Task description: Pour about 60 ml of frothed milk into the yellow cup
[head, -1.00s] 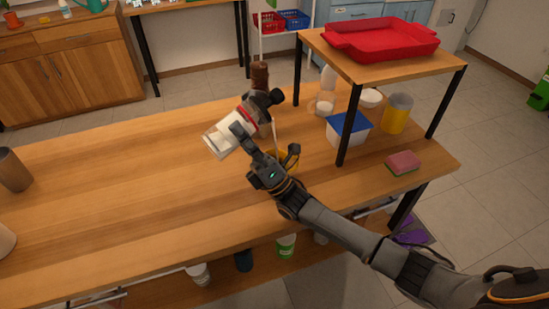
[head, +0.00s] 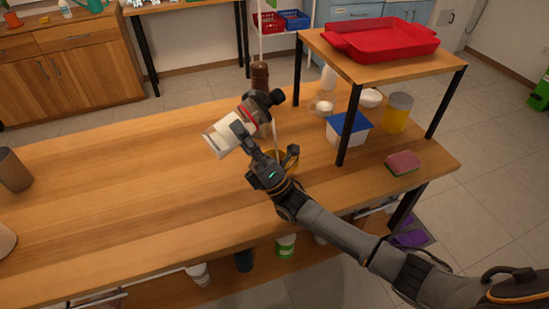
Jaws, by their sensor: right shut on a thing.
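My right gripper (head: 257,141) is shut on a white milk container (head: 226,136) with a red band and a dark top. It holds the container tilted above the table, with the dark top toward the right. A thin pale stream (head: 275,135) runs down from the top. The yellow cup (head: 290,167) stands on the table below, mostly hidden behind my gripper and wrist. The stream goes down toward the cup, but the level inside is hidden. My left gripper is not in view.
A brown bottle (head: 260,76) stands behind the container. To the right, under a raised shelf (head: 388,66) with a red tray (head: 383,42), are a blue-lidded tub (head: 348,127) and a yellow-filled container (head: 397,113). A sponge (head: 403,163) lies at right. The table's left part is mostly clear.

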